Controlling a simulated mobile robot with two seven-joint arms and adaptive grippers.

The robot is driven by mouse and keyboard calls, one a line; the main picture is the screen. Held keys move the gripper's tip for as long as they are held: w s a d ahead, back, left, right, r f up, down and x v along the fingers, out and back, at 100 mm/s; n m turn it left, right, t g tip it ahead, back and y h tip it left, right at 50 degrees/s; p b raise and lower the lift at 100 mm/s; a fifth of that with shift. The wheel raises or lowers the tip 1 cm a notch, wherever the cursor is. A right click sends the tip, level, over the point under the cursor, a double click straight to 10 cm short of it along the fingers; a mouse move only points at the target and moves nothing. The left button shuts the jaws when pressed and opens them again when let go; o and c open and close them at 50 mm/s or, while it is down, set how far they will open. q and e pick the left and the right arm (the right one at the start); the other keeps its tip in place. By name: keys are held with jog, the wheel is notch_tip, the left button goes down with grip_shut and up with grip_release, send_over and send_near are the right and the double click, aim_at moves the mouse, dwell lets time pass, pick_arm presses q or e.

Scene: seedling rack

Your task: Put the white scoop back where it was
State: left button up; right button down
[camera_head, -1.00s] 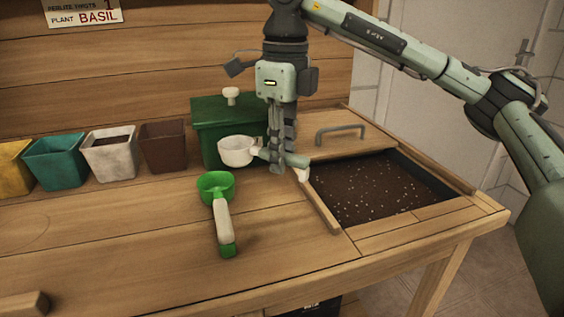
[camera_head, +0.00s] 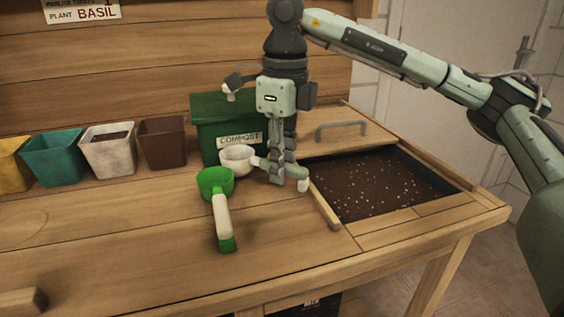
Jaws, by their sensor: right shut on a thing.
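The white scoop (camera_head: 238,157) is in the head view, right of centre-left, in front of the green compost bin. My right gripper (camera_head: 277,178) points down and is shut on the white scoop's handle, whose pale end (camera_head: 302,184) sticks out to the right. The scoop's cup faces left, close behind the green scoop. Whether the white scoop touches the bench top is hard to tell. The green scoop (camera_head: 216,183) lies on the bench, its pale handle pointing toward the front. My left gripper is out of view.
The green compost bin (camera_head: 210,140) stands behind the gripper. Several pots stand at the back left, including a white one (camera_head: 110,157) and a brown one (camera_head: 163,148). A sunken soil bed (camera_head: 370,185) with a handled wooden lid (camera_head: 350,140) is at right.

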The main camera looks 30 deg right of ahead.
jog(key=c, duration=1.5)
grip_release()
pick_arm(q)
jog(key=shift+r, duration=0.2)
pick_arm(e)
jog(key=shift+o, duration=0.3)
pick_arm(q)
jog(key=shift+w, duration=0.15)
pick_arm(e)
jog(key=shift+r, duration=0.1)
